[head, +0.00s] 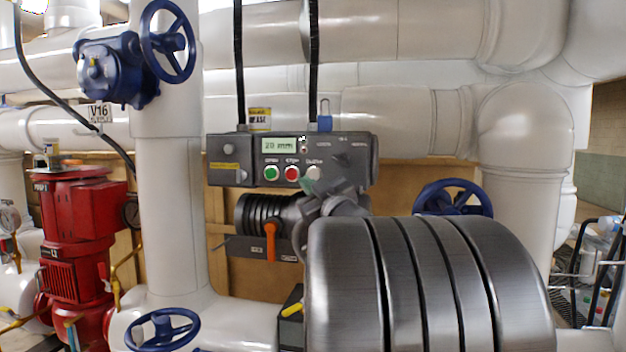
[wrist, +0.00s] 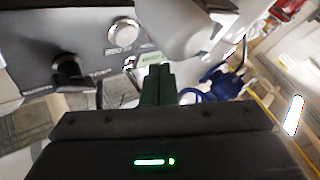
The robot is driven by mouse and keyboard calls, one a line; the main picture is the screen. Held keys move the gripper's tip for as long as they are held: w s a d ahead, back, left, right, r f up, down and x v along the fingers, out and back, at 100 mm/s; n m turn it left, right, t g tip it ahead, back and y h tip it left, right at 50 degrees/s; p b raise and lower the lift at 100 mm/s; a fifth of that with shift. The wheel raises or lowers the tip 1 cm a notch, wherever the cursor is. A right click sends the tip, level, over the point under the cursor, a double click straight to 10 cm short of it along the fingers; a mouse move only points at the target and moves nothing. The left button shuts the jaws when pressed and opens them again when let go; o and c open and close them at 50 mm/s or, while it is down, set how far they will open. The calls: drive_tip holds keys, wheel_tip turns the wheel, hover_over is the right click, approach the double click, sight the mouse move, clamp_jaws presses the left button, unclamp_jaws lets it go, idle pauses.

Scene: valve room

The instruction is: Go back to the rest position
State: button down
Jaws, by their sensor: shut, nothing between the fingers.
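My gripper (head: 308,186) is in front of the lower right of a grey control box (head: 222,160), close to its row of buttons. My arm's grey links rise toward it from the lower right and hide part of what is behind. In the wrist view the dark green fingers of my gripper (wrist: 157,82) are together with nothing between them. The box's face fills the upper left of the wrist view, with a round white button (wrist: 123,33) and a black knob (wrist: 67,68). I cannot tell whether the fingers touch the box.
The box has a small display (head: 279,145), a green button (head: 271,173) and a red button (head: 292,173). An orange lever (head: 270,240) is below. A red pump (head: 75,235) stands left. Blue handwheels (head: 167,40) and thick white pipes surround the box.

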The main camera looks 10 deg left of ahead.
drive_tip(key=shift+s+r, duration=0.1)
drive_tip(key=shift+s, duration=0.25)
drive_tip(key=shift+w, duration=0.1)
drive_tip(key=shift+s+r, duration=0.2)
drive_tip(key=shift+s, duration=2.15)
